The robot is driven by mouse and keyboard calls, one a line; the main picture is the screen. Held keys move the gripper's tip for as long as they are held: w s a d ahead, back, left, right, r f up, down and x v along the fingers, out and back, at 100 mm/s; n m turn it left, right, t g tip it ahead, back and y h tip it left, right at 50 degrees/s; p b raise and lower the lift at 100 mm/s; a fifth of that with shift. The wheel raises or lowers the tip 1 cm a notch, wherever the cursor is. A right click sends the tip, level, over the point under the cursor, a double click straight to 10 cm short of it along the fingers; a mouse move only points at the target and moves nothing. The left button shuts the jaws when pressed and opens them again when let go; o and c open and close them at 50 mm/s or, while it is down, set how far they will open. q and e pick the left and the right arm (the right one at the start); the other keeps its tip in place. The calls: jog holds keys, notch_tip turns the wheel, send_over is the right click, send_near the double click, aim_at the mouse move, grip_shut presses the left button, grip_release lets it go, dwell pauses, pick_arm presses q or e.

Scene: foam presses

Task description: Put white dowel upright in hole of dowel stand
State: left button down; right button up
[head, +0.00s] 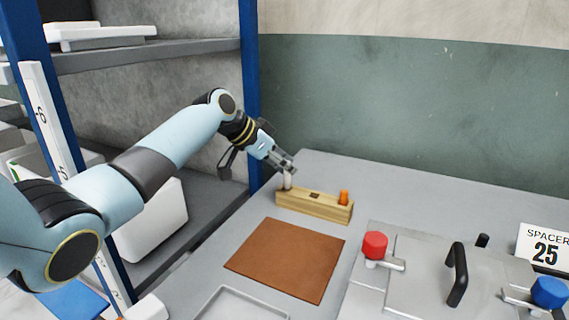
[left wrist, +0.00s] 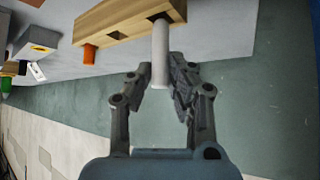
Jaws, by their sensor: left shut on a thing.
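The white dowel (head: 287,182) is at the left end of the wooden dowel stand (head: 314,207) in the head view. My left gripper (head: 285,166) is shut on its upper part. In the left wrist view the dowel (left wrist: 160,58) lies between the two fingers (left wrist: 159,83), and its far end meets the stand (left wrist: 96,22) at a dark hole. The dowel looks upright there, but I cannot tell how deep it sits. An orange dowel (head: 344,197) stands at the stand's other end. My right gripper is out of view.
A brown mat (head: 286,260) lies in front of the stand. A press with a red knob (head: 375,245), black handle (head: 457,275) and blue knob (head: 549,292) is at right. A blue shelf post (head: 249,90) rises behind my left arm. The table behind the stand is clear.

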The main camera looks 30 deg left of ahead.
pick_arm(q)
jog(key=shift+f+b, duration=0.35)
jog(key=shift+f, duration=0.25)
jog(key=shift+f+b, duration=0.85)
jog(key=shift+f, duration=0.5)
jog(key=c, duration=1.2)
grip_release()
jog(key=shift+o, duration=0.2)
notch_tip(320, 180, up, 10)
